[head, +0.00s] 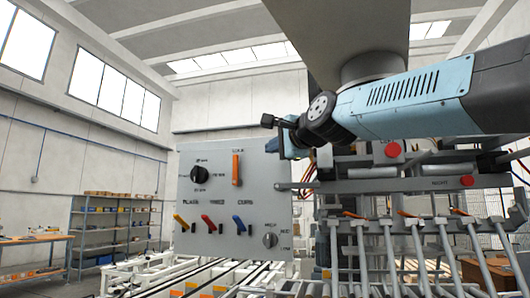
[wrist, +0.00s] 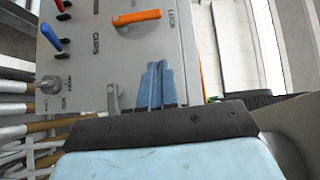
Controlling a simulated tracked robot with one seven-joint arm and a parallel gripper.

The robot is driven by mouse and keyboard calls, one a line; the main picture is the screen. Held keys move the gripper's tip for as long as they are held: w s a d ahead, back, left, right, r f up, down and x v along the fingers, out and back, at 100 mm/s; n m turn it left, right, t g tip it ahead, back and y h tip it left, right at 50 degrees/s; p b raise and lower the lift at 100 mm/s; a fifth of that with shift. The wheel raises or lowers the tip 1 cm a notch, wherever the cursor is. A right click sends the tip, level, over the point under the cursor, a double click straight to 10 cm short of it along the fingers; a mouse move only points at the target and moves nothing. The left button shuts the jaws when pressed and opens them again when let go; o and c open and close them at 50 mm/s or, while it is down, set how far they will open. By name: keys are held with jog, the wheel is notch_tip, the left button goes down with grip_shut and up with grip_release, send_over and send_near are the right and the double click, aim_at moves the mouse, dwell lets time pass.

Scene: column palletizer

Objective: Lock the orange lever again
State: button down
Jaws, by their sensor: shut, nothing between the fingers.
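The fingertips point towards the panel's edge.
The panel also bears a black knob (head: 199,174), a yellow-orange lever (head: 181,222), a red lever (head: 209,223), a blue lever (head: 239,224) and a grey knob (head: 270,240). A grey handle (wrist: 113,98) sticks out near my fingers. A frame with several orange-tipped bars stands at right.

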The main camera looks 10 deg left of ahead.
jog(key=shift+v, duration=0.85)
jog(key=shift+f, duration=0.1)
jog(key=s+d+f+n+g+h, duration=0.2)
jog(key=s+d+f+n+h, duration=0.1)
jog(key=d+f, duration=0.65)
jog(key=s+d+f+n+g+h, duration=0.1)
jog(key=s+d+f+n+h, duration=0.35)
jog(key=f, duration=0.85)
jog(key=s+d+f+n+g+h, duration=0.1)
jog(key=s+d+f+g, duration=0.1)
jog(key=s+d+f, duration=0.2)
jog(key=s+d+f+n+g+h, duration=0.1)
jog(key=s+d+f, duration=0.4)
jog(key=f, duration=0.5)
jog(key=s+d+f+n+g+h, duration=0.1)
jog(key=s+d+f+g, duration=0.1)
jog(key=s+d+f, duration=0.2)
notch_tip(320, 180, down, 3)
jog(key=shift+s+d+f+g, duration=0.1)
jog(key=shift+s+d+g, duration=0.1)
jog(key=shift+d+g, duration=0.1)
